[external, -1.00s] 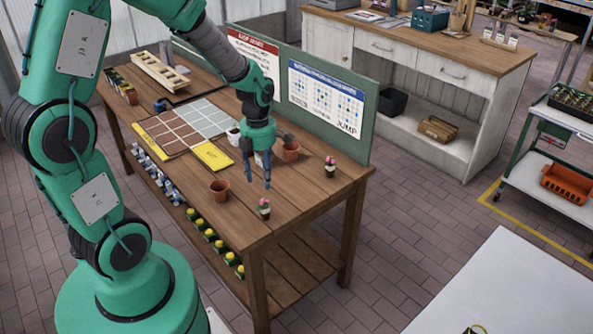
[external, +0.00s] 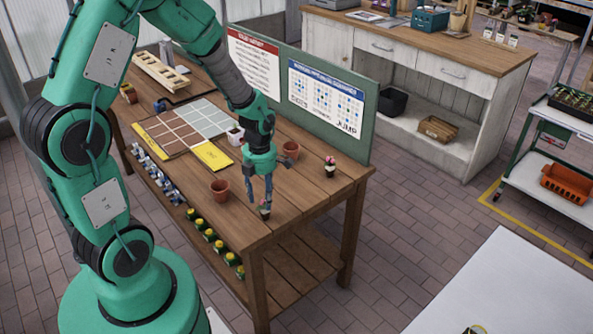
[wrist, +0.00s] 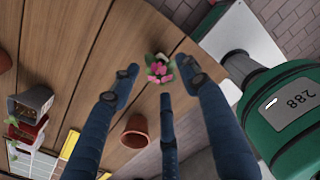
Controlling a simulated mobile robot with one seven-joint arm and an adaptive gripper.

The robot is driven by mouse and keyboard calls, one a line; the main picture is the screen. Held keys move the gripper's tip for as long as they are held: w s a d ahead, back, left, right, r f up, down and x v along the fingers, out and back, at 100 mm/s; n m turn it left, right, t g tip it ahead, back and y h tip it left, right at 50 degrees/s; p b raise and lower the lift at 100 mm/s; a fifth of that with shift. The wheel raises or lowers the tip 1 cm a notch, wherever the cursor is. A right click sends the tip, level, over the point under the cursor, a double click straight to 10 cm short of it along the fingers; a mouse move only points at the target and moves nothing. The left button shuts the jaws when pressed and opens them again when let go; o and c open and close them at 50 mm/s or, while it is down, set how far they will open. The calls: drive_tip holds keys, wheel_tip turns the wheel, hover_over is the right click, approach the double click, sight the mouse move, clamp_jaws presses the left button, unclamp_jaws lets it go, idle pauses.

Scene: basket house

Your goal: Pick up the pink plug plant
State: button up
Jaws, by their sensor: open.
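A pink plug plant (external: 265,212), a small plant with pink flowers and green leaves, stands near the front right corner of the wooden table. In the wrist view its pink flowers (wrist: 160,71) show between the fingertips. My gripper (external: 260,203) points down over this plant with its blue fingers apart, and partly hides it in the external view. In the wrist view the gripper (wrist: 163,82) is open, with fingers left, right and below the flowers. I cannot tell whether any finger touches the plant. A second pink-flowered plant (external: 330,167) stands at the table's right back edge.
Terracotta pots (external: 220,190) (external: 291,150) stand left of and behind my gripper. A green panel with posters (external: 325,98) borders the table's back edge.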

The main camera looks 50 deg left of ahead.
sight(263, 206)
drive_tip(key=shift+s+f+b, duration=0.1)
drive_tip(key=shift+f+b, duration=0.85)
drive_tip(key=shift+f, duration=1.65)
drive_tip(key=c, duration=0.9)
